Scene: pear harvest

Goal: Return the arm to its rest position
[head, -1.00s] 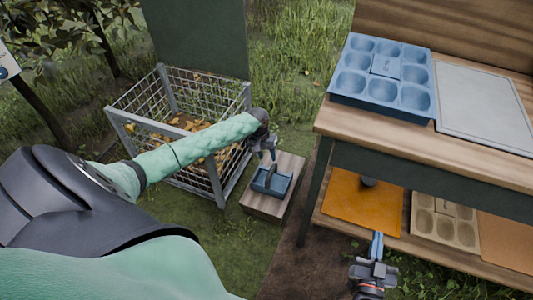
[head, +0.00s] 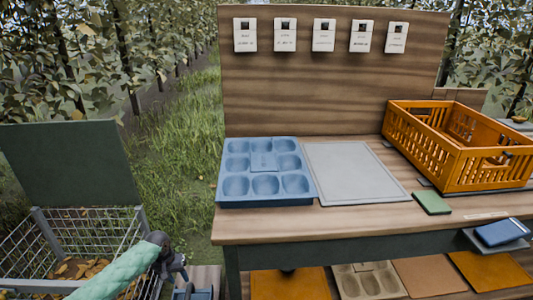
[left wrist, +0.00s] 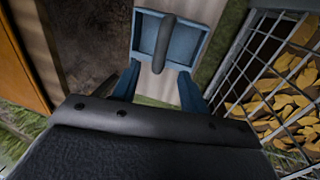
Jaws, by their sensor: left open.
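My left arm (head: 118,275) reaches in from the lower left of the head view, in front of the wire basket. Its gripper (left wrist: 158,84) is open in the left wrist view, with two blue fingers apart and nothing held between them. A small blue caddy (left wrist: 146,38) with a dark grey handle stands just beyond the fingertips on a wooden block. I cannot tell whether the fingers touch it. The caddy's edge shows at the bottom of the head view (head: 202,293). My right gripper is out of view.
A wire basket (head: 45,232) with yellow leaves stands beside the arm. A wooden workbench (head: 280,226) fills the right, bearing a blue tray (head: 264,203), a grey board (head: 355,172), an orange crate (head: 490,170) and a green pad (head: 432,203). Grass lies between basket and bench.

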